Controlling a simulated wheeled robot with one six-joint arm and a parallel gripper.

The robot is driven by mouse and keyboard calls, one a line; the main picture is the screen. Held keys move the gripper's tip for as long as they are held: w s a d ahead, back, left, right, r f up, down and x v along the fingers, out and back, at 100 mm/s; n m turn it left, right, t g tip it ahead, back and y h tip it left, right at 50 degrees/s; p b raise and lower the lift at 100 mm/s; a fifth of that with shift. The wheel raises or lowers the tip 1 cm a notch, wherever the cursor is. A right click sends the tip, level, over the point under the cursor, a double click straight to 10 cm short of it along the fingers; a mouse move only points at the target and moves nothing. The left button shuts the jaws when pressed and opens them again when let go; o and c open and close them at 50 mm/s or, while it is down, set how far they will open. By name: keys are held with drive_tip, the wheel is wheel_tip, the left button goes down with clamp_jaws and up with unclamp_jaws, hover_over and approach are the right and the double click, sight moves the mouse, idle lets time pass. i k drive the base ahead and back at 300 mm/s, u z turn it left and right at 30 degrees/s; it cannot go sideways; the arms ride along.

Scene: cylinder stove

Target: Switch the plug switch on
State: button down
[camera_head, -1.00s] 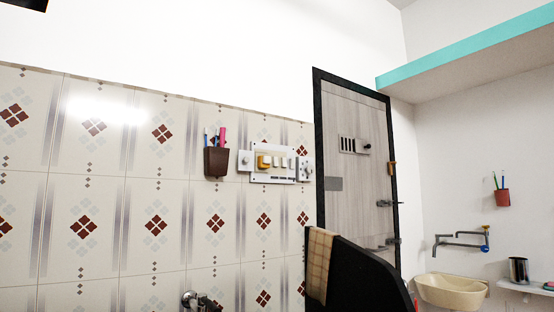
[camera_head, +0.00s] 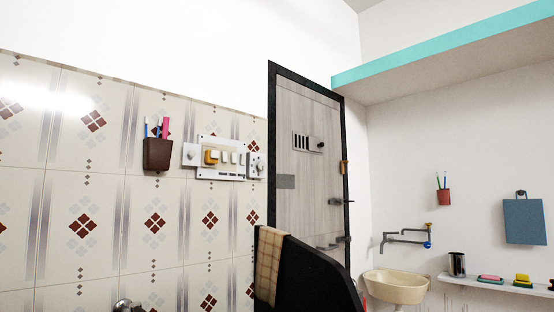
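A white switch panel (camera_head: 222,171) is mounted on the tiled wall, left of the door. It carries an orange-yellow piece (camera_head: 211,157) at its left and several small white switches (camera_head: 233,158) in a row to the right of that. A plate with a round knob (camera_head: 191,154) adjoins its left side, and a socket-like plate (camera_head: 256,166) adjoins its right side. The on or off position of the switches is too small to tell. My gripper is not in view.
A brown holder (camera_head: 157,154) with brushes hangs left of the panel. A black chair-like shape with a checked cloth (camera_head: 270,268) stands below right, before the door (camera_head: 304,160). A basin (camera_head: 395,287) and shelf (camera_head: 500,285) are at right.

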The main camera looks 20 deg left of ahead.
sight(224, 154)
drive_tip(key=z, duration=0.15)
drive_tip(key=i, duration=0.7)
drive_tip(key=u, duration=1.1)
